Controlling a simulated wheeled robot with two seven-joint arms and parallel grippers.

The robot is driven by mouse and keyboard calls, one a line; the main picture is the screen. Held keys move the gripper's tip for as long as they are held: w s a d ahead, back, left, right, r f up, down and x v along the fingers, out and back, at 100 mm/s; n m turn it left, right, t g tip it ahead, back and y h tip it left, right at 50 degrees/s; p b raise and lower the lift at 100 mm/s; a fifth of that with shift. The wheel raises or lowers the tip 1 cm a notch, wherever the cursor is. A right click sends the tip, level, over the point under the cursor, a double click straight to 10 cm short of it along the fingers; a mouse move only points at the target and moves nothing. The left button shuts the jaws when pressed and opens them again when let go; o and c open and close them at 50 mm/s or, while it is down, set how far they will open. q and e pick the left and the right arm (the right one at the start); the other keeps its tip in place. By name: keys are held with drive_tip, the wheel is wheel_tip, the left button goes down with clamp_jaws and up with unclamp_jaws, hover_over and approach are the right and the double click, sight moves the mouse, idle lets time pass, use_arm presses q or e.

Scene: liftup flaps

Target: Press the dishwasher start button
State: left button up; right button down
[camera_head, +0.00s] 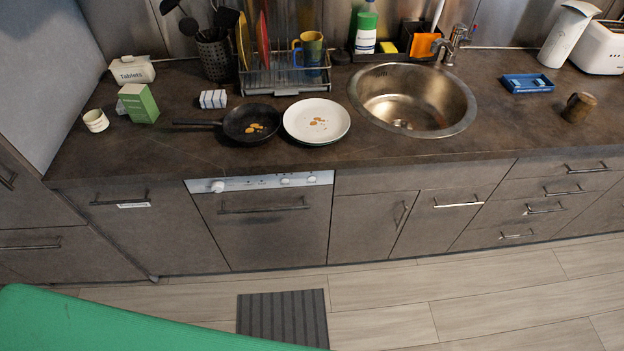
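The dishwasher (262,232) is built in under the counter, left of the middle. Its grey door is shut and has a long bar handle (263,208). A light control strip (255,183) runs along its top edge. A round white knob (217,186) sits at the strip's left end, and small round controls (285,180) sit toward its right. Which of these is the start button, I cannot tell. Neither of my grippers shows in the head view.
On the counter (420,155) above stand a black pan (235,133), a plate with scraps (316,121) and a sink (412,98). A striped dark mat (283,316) lies on the floor before the dishwasher. A green surface (110,325) fills the lower left. The floor at right is clear.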

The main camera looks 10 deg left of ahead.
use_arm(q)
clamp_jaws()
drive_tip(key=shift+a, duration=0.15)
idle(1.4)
